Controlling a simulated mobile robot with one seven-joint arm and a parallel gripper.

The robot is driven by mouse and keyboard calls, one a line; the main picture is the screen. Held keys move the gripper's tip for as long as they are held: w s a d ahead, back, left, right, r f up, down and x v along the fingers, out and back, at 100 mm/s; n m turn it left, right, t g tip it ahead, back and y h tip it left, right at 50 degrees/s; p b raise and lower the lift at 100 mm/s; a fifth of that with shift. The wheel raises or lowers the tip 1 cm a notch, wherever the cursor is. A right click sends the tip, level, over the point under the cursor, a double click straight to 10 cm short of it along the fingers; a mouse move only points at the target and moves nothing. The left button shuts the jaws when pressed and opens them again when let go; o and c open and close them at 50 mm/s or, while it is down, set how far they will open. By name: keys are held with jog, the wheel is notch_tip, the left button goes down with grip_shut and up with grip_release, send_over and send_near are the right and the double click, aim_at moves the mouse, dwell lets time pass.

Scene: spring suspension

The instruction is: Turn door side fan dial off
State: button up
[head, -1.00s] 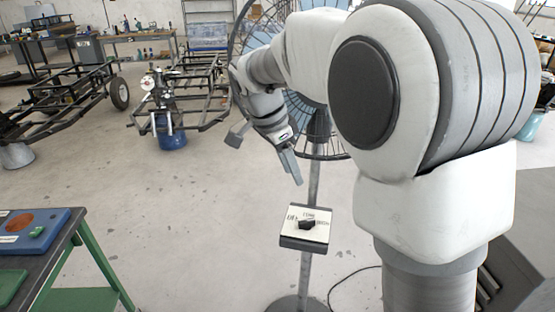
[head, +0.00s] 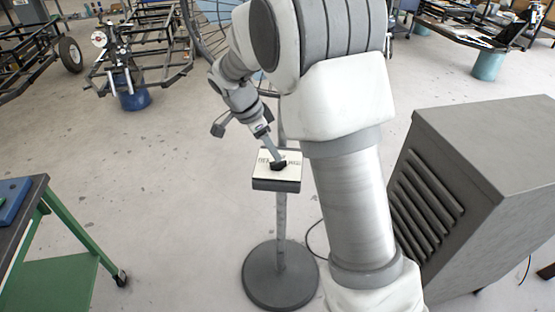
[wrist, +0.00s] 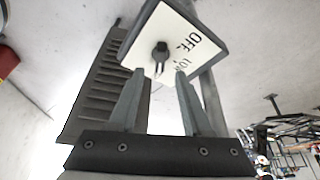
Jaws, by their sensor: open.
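The fan's control box (head: 277,184) is mounted on the fan's stand pole, with a pale label plate on its top. A black dial (head: 278,165) sits in the middle of the plate; it also shows in the wrist view (wrist: 161,54). In the wrist view the words OFF and LOW are readable at the right of the dial. My gripper (head: 275,155) is just above the plate in the head view. Its two fingers (wrist: 159,72) are apart, with the dial seen between and beyond their tips. I cannot tell whether they touch it.
The fan's round base (head: 280,275) stands on the floor, and its wire cage (head: 205,35) is partly behind my arm. A grey louvred cabinet (head: 480,160) is at the right. A green-legged table (head: 60,265) is at the left.

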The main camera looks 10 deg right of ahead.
aim_at(278, 165)
jog(key=shift+x, duration=2.4)
grip_shut()
